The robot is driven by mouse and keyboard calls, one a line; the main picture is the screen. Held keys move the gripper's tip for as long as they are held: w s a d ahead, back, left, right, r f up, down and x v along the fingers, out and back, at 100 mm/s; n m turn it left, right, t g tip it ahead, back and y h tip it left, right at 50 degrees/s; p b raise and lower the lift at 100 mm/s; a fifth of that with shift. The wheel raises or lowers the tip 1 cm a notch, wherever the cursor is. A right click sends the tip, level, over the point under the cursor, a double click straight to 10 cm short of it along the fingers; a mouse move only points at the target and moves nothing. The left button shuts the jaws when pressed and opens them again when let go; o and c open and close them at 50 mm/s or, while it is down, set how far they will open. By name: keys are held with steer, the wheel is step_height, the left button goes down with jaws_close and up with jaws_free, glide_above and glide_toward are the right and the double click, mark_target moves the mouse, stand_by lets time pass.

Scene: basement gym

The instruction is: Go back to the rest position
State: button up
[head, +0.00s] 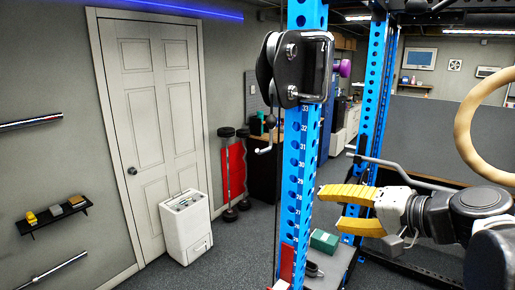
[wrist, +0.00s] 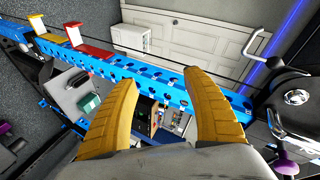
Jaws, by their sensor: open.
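My gripper (head: 338,208) has yellow ribbed fingers and shows at the right of the head view, pointing left. Its fingers are apart and nothing is between them. In the wrist view my gripper (wrist: 165,108) is also open and empty, with its fingers reaching up from the bottom edge. In the head view the fingertips are beside a blue rack upright (head: 303,160), to its right; I cannot tell whether they touch it. In the wrist view the blue upright (wrist: 150,78) crosses behind the fingers.
A black pulley bracket (head: 315,67) sits high on the near upright. A second blue upright (head: 375,95) stands behind. A wooden ring (head: 466,135) hangs at the right, above my arm. A green box (head: 324,241) rests low beside the rack. A white dehumidifier (head: 186,228) stands by the door (head: 160,100).

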steer(key=s+f+n+g+h+b, duration=0.1)
steer(key=s+f+b, duration=0.3)
steer(key=f, duration=1)
steer(key=s+d+f+n+g+h+b, duration=0.1)
steer(key=s+f+n+h+b, duration=0.2)
steer(key=f+b, duration=0.8)
steer(key=s+d+f+n+g+h+b, duration=0.1)
steer(key=s+f+h+b, duration=0.3)
steer(key=f, duration=1.3)
steer(key=s+n+b, duration=0.1)
steer(key=s+b, duration=0.1)
steer(key=b, duration=0.2)
steer(key=shift+s+d+f, duration=0.15)
steer(key=shift+d+f, duration=0.05)
steer(key=shift+d, duration=0.05)
